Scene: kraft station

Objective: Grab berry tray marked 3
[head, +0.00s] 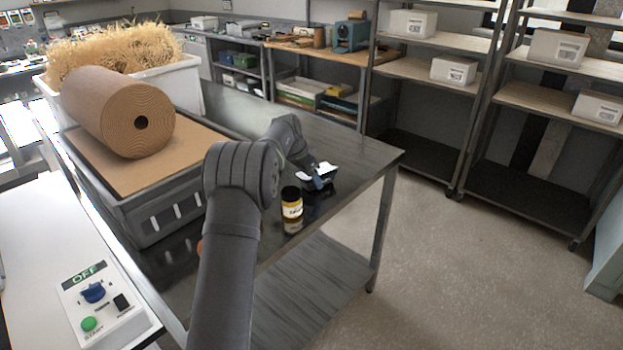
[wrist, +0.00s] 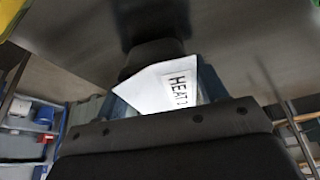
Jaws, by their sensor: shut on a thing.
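No berry tray and no mark 3 can be made out. My gripper (head: 318,181) is over the dark metal table (head: 365,150), near its right end. It is shut on a small white-and-black thing (head: 327,169). In the wrist view, the white labelled thing (wrist: 160,88) sits between the fingers of my gripper (wrist: 165,100), with dark letters reading "HEAT" and more cut off. A dark rounded part adjoins it above. My gripper hides its lower part, and I cannot tell whether it touches the table.
A brown paper roll (head: 115,110) lies on a grey crate (head: 165,215). A control box (head: 100,300) with a blue knob shows OFF. Shelves with white boxes (head: 453,70) stand behind.

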